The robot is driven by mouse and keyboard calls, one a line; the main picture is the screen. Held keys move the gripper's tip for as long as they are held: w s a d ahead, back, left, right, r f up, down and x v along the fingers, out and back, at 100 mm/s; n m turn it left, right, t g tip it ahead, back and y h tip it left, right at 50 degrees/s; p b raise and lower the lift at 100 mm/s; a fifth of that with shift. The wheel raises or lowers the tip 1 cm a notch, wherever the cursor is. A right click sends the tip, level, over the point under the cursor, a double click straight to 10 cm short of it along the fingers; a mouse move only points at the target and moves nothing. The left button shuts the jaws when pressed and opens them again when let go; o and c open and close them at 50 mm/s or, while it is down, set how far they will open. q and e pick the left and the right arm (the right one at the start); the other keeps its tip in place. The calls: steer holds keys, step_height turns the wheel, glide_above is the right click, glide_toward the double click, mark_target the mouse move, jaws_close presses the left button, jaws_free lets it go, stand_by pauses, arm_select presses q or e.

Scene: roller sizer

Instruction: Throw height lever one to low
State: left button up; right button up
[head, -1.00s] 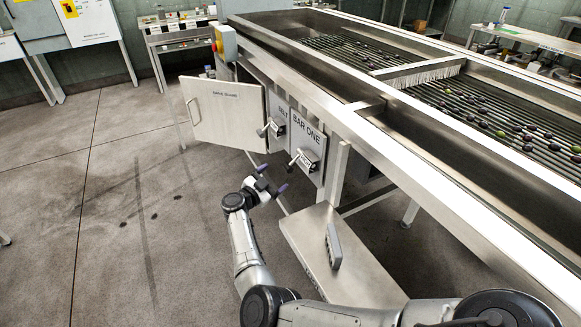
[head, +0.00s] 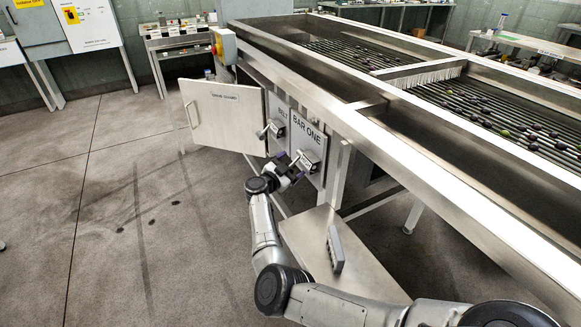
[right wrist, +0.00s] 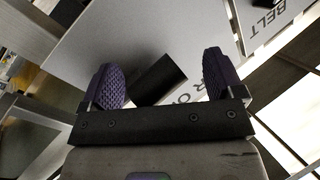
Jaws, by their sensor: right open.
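The lever on the panel marked BAR ONE (head: 306,132) sits on a small plate (head: 310,162). Its handle is largely hidden by my gripper in the head view. My right gripper (head: 289,171) is open in front of that lever. In the right wrist view, a black lever handle (right wrist: 158,80) lies between the two purple finger pads of my gripper (right wrist: 163,80). My left gripper is not in view.
The BELT panel has its own lever (head: 264,131) just left. An open grey door (head: 224,117) stands farther left. A steel step plate (head: 350,270) with an upright pedal-like piece (head: 335,250) lies below. The sizer frame (head: 400,150) runs above right; floor at left is clear.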

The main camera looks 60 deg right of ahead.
steer(key=shift+c, duration=0.3)
steer(key=c, duration=1.2)
